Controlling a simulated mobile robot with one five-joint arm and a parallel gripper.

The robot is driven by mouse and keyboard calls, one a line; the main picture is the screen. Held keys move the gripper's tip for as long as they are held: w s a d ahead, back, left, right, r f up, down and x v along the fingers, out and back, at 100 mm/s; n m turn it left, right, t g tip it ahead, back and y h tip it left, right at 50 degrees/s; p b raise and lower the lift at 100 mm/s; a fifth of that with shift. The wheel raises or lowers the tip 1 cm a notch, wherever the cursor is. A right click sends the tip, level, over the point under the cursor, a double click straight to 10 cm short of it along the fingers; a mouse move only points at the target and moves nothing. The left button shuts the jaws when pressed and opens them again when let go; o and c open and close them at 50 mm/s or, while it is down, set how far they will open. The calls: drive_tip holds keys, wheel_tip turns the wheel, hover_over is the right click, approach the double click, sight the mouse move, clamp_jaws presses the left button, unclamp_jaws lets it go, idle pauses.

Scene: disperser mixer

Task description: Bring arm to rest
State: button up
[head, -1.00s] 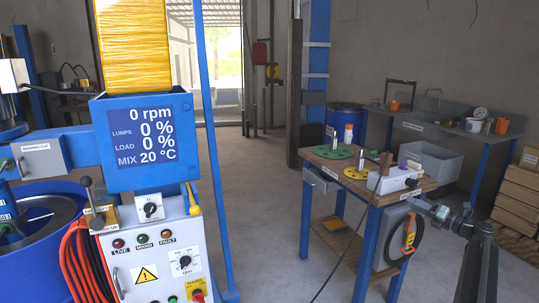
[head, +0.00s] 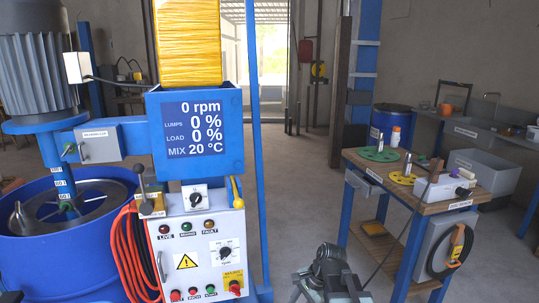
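My dark grey arm (head: 332,277) shows at the bottom edge, right of the mixer's control cabinet (head: 203,258) and left of the workbench. It looks compact and folded, and its lower part is cut off by the frame. I cannot make out my gripper's fingertips or whether they are open or shut. No object is seen held. The arm appears apart from the workbench and the cabinet in this view.
The blue mixer vessel (head: 30,262) stands at the left; its display (head: 195,127) reads 0 rpm. The wooden workbench (head: 440,202) stands right, carrying a green disc (head: 380,154), a yellow disc (head: 402,178) and a white box (head: 440,188). Open floor (head: 305,195) lies between.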

drive_tip(key=s+d+f+n+h, duration=0.1)
drive_tip(key=s+d+n+h, duration=0.3)
drive_tip(key=s+d+n, duration=0.5)
drive_tip(key=w+a+r+n+p, duration=0.1)
drive_tip(key=w+r+n+p, duration=0.1)
drive_tip(key=r+p, duration=1.8)
drive_tip(key=shift+w+r+g+p, duration=0.3)
drive_tip(key=shift+w+g+p, duration=0.1)
drive_tip(key=shift+w+p, duration=0.25)
drive_tip(key=shift+o, duration=0.3)
idle(1.7)
